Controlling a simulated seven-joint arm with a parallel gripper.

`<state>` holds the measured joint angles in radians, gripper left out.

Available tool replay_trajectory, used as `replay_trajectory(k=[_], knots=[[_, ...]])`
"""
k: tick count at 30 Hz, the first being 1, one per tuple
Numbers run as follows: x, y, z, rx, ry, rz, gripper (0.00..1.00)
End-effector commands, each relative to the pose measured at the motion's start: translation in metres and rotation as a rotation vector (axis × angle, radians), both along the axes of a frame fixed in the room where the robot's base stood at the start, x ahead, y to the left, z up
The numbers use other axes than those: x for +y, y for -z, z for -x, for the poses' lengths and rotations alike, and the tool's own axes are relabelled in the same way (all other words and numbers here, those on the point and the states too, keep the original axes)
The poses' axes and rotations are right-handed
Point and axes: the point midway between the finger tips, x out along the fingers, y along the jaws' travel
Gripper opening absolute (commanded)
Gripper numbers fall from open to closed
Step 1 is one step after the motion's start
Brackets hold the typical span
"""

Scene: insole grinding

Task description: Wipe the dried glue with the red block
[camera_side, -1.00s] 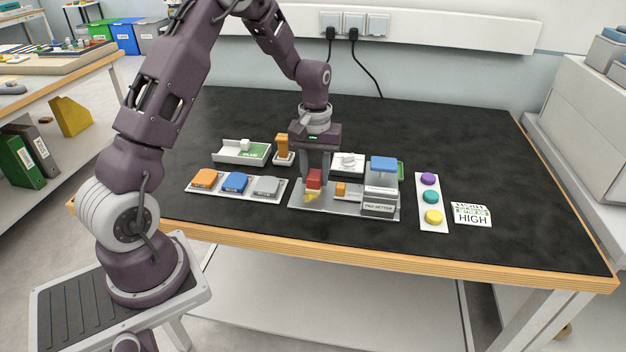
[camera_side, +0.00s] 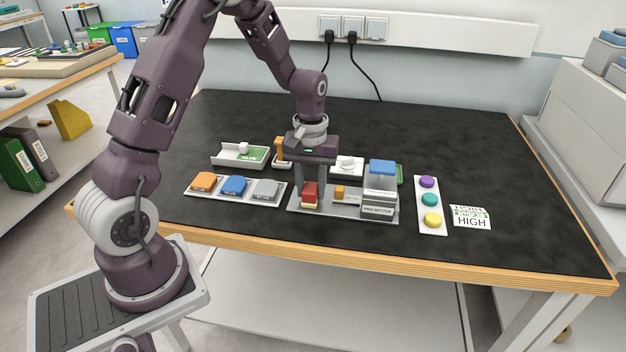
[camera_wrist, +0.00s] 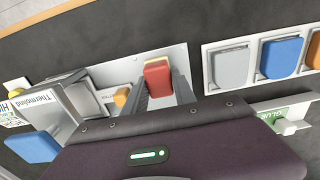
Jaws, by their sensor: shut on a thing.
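My gripper (camera_side: 311,184) points down over the left part of the grey metal plate (camera_side: 345,210). It is shut on the red block (camera_side: 309,196), which is low at the plate. A thin pale yellow edge shows along the block's bottom; I cannot tell whether it is the block's underside or glue. In the wrist view the red block (camera_wrist: 157,76) sits between the two fingers, with a pale rim at its far end. No separate glue patch is clearly visible; the block and gripper cover that area.
A small orange block (camera_side: 339,192) and the pad setter (camera_side: 379,208) stand right of the red block. A tray of orange, blue and grey pads (camera_side: 233,187) lies left. A white strip with purple, teal and yellow buttons (camera_side: 429,205) and a HIGH card (camera_side: 470,217) are farther right.

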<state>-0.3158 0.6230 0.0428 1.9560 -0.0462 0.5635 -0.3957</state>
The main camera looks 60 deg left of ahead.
Motion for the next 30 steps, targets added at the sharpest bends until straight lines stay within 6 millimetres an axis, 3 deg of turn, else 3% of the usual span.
replay_trajectory(k=[8,12,30], knots=[[-0.018,0.0,0.018,0.001,0.001,0.0,0.0],[-0.017,-0.023,0.017,-0.005,0.0,-0.002,0.0],[-0.017,-0.075,0.017,-0.002,0.0,-0.001,0.0]])
